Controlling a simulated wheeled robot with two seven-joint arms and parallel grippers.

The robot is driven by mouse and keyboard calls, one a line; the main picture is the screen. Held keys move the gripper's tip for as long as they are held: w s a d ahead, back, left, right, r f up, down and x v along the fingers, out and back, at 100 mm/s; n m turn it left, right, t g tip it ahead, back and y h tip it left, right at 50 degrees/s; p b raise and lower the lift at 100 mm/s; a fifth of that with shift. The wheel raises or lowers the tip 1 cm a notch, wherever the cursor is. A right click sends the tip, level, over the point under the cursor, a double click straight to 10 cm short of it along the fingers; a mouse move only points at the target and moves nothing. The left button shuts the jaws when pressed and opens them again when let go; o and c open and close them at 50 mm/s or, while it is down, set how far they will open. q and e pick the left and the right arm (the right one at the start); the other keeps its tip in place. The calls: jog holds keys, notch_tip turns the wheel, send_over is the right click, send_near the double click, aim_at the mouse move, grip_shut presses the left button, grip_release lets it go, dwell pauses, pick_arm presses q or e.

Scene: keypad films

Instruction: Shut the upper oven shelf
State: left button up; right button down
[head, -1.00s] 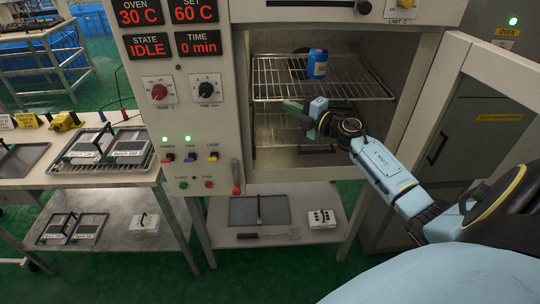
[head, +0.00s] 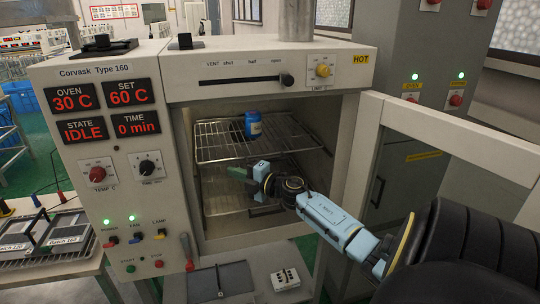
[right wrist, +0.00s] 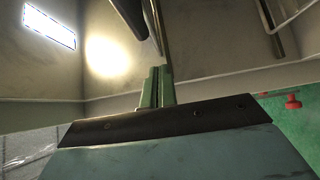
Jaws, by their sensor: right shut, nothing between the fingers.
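The upper oven shelf (head: 222,151) is a wire rack in the open oven, with a blue jar (head: 253,125) standing near its back. I cannot tell how far its front edge stands out of the oven. My right gripper (head: 238,172) is just below and in front of that edge, with its green fingertips pointing left. The fingers are shut and empty, and also show in the right wrist view (right wrist: 157,90). Whether they touch the rack is unclear. A lower wire shelf (head: 222,205) lies below, partly behind my right arm. My left gripper is not in view.
The oven door (head: 367,135) stands open on the right, beside my right arm. The control panel (head: 105,190) with knobs and switches is left of the opening. A bench with trays (head: 40,262) is at lower left, and a low shelf holds a dark tray (head: 222,283).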

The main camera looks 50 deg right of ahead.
jog(key=s+d, duration=0.1)
jog(key=s, duration=0.8)
jog(key=shift+s+d+b, duration=0.15)
jog(key=shift+s+b, duration=0.15)
jog(key=shift+b, duration=0.15)
jog(key=s+a+f+m+g+h+b, duration=0.15)
jog(key=s+f+m, duration=0.25)
jog(key=f, duration=0.9)
jog(key=s+a+f+m+g+h+b, duration=0.1)
jog(key=s+a+f+m+g, duration=0.25)
jog(key=f, duration=1.05)
jog(key=s+a+f+m+g+h+b, duration=0.15)
jog(key=s+f+m, duration=0.35)
jog(key=f, duration=0.8)
jog(key=s+a+f+m+g+y+b, duration=0.1)
jog(key=s+a+f+g, duration=0.4)
jog(key=s+a+f, duration=0.5)
jog(key=s+a+f+m+g+y+b, duration=0.1)
jog(key=s+a+f+g, duration=0.4)
jog(key=s+a+f, duration=0.6)
jog(key=s+a+m+b, duration=0.1)
jog(key=s+a+m, duration=0.1)
jog(key=s, duration=0.4)
jog(key=shift+s+f, duration=0.2)
jog(key=shift+f, duration=0.1)
jog(key=shift+g, duration=0.25)
